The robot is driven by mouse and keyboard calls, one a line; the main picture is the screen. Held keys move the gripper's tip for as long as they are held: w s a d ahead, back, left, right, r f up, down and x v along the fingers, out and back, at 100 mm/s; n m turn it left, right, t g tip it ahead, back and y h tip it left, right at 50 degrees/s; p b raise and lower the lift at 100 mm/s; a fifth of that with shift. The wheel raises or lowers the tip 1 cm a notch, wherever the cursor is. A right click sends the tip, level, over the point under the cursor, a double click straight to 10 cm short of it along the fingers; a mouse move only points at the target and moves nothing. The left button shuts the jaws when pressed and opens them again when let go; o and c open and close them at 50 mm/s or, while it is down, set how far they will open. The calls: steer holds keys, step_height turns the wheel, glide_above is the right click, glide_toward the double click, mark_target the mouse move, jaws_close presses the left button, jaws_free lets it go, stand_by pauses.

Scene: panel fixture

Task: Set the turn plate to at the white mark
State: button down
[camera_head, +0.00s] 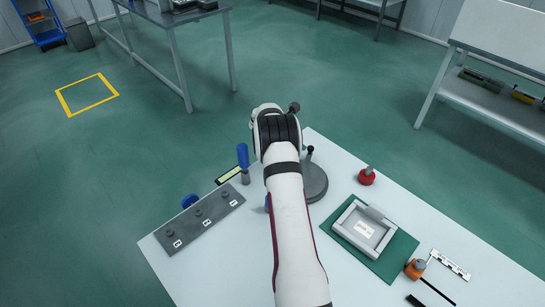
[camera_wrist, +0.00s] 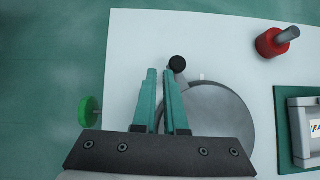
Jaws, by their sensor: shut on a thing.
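The turn plate (camera_head: 316,184) is a grey round disc near the table's far edge, partly hidden by my arm in the head view. It also shows in the wrist view (camera_wrist: 225,120), right of the fingers. Its upright handle has a black ball (camera_wrist: 177,62), which stands beside the right fingertip; the ball also shows in the head view (camera_head: 310,149). A small white mark (camera_wrist: 202,77) shows at the disc's far rim. My gripper (camera_wrist: 160,73) has teal fingers close together, shut on the handle; the exact contact is hard to see. The head view hides the fingers behind my arm.
A red knob (camera_head: 367,176) and a grey tray on a green mat (camera_head: 400,254) lie to the right. A blue upright handle (camera_head: 243,157) and a grey plate with several pegs (camera_head: 200,221) lie left. A green knob (camera_wrist: 90,111) is left of the fingers.

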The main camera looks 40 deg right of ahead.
mark_target(311, 150)
steer(key=shift+s+d, duration=0.85)
steer(key=shift+s, duration=0.05)
steer(key=shift+s+d+m+g, duration=0.4)
steer(key=shift+s+m+g, duration=0.1)
steer(key=shift+s+m, duration=0.2)
steer(key=shift+s+d, duration=0.2)
steer(key=shift+s, duration=0.4)
